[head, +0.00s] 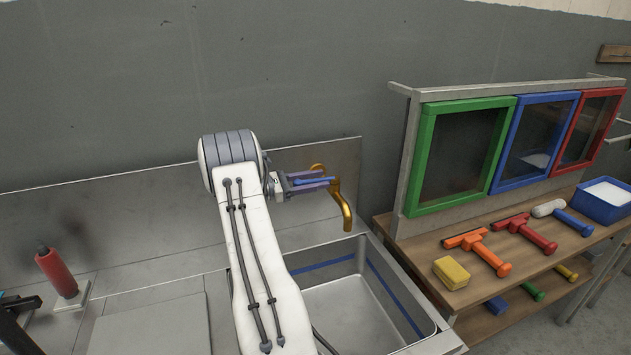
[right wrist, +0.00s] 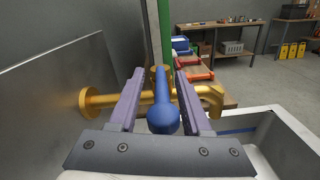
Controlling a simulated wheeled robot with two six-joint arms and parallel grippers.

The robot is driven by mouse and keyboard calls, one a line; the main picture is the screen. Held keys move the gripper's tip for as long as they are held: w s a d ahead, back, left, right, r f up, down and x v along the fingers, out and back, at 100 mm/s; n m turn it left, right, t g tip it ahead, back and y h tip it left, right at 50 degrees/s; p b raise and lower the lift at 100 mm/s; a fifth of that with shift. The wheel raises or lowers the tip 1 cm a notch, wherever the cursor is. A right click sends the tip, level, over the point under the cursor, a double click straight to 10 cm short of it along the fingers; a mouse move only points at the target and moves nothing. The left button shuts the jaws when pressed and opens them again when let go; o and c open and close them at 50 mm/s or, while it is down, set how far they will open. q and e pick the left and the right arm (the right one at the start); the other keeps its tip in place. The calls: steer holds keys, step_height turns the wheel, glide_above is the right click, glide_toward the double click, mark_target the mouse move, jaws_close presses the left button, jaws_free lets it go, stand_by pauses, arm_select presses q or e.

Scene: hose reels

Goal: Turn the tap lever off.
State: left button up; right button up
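The brass tap (head: 343,203) stands at the back of the sink, its spout curving down over the basin. Its blue lever (head: 312,181) has a round knob and also shows in the right wrist view (right wrist: 162,112), pointing toward the camera. My right gripper (head: 308,183) is at the tap, with its two purple fingers on either side of the lever. In the right wrist view the gripper (right wrist: 160,85) is open, with small gaps between lever and fingers. Dark parts at the left edge of the head view seem to be my left gripper (head: 18,306), mostly cut off.
The metal sink basin (head: 345,305) lies below the tap, and a steel splashback (head: 110,215) runs behind it. A red cylinder (head: 57,272) stands on the left counter. At right, a wooden bench (head: 470,295) holds squeegees, a yellow sponge (head: 451,272) and framed panes.

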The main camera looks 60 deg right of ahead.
steer(key=shift+w+a+f, duration=0.1)
steer(key=shift+w+a, duration=0.25)
steer(key=b+v, duration=0.2)
steer(key=v, duration=0.7)
steer(key=shift+w+a+b, duration=0.2)
steer(key=shift+b, duration=0.15)
steer(key=w+a+f+n+t+y, duration=0.2)
steer(key=a+t, duration=0.7)
steer(key=a, duration=1.9)
steer(key=s+a+f+t+y, duration=0.1)
steer(key=s+a+y, duration=0.5)
steer(key=a, duration=0.7)
steer(key=s+a+f+m+t+y, duration=0.1)
steer(key=s+a+f+t+y, duration=0.1)
steer(key=s+a+y, duration=0.4)
steer(key=s+a, duration=0.5)
steer(key=a, duration=0.3)
steer(key=shift+s+a+f+m+t, duration=0.2)
steer(key=shift+a+m+t, duration=0.1)
